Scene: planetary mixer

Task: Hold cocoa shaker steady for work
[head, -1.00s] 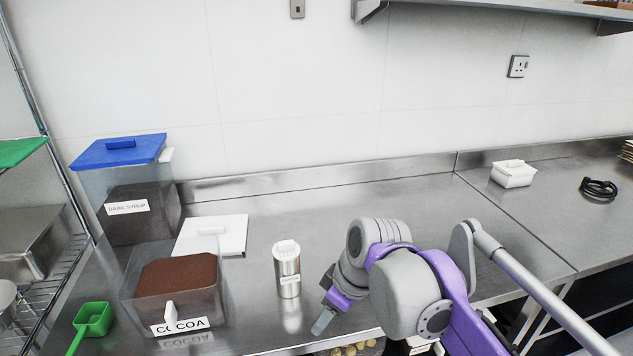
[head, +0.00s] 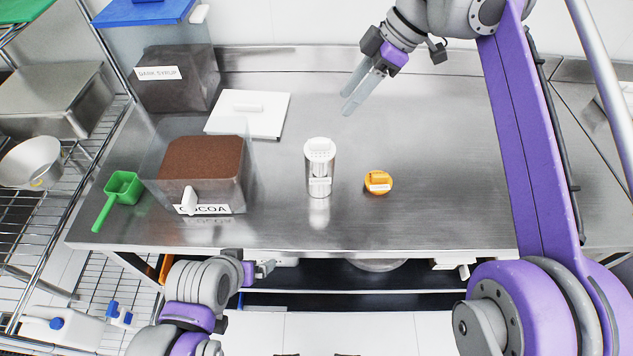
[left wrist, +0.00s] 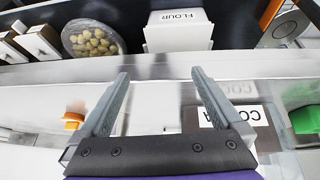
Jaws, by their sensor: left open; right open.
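The cocoa shaker (head: 319,172), a metal cylinder with a white perforated top and a small label, stands upright on the steel counter in the head view. My right gripper (head: 354,96) is open and empty above the counter, behind and to the right of the shaker, not touching it. My left gripper (head: 262,271) is low in front of the counter edge, below and left of the shaker. Its two fingers are spread with nothing between them in the left wrist view (left wrist: 160,78). I cannot clearly make out the shaker in that view.
A clear cocoa bin (head: 203,178) stands left of the shaker, with a green scoop (head: 119,187) beside it. A small orange item (head: 378,182) lies right of the shaker. A white lid (head: 247,115) and dark syrup bin (head: 178,80) are behind. The counter's right side is clear.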

